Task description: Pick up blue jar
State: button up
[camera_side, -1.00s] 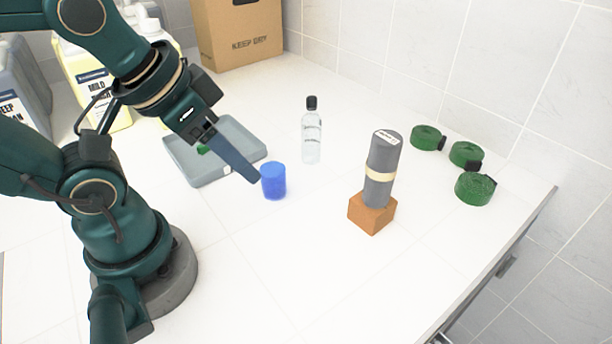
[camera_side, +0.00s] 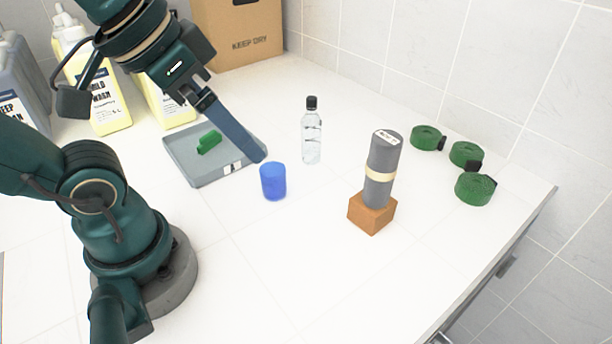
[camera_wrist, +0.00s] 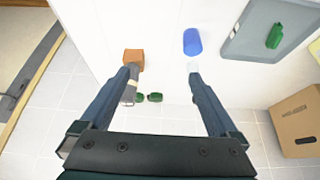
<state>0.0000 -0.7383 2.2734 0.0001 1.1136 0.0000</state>
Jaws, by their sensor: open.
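The blue jar (camera_side: 273,183) stands upright on the white worktop, just right of the grey tray. In the wrist view the blue jar (camera_wrist: 192,41) lies just beyond the tip of the right finger, not between the fingers. My gripper (camera_side: 260,158) is above the jar's top, tilted down, and looks apart from it. In the wrist view my gripper (camera_wrist: 162,72) has its fingers wide apart with nothing held between them. In the side view one finger hides the other.
A clear bottle (camera_side: 311,138) stands behind the jar. A grey cylinder (camera_side: 381,160) stands on an orange-brown block (camera_side: 371,214) to the right. The grey tray (camera_side: 195,180) holds a green item (camera_side: 208,142). Green rolls (camera_side: 474,188) lie at right. The front worktop is clear.

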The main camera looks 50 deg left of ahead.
jog(key=m+g+y, duration=0.3)
jog(key=m+y, duration=1)
jog(key=m, duration=0.8)
send_over(269, 171)
jog(key=d, duration=0.4)
jog(key=shift+n, duration=0.3)
jog(key=f, duration=1.7)
jog(key=shift+s+f, duration=0.15)
jog(key=shift+s, duration=0.25)
jog(key=shift+a+f, duration=0.2)
jog(key=shift+a, duration=0.05)
jog(key=shift+x, duration=2.4)
jog(key=c, duration=1.4)
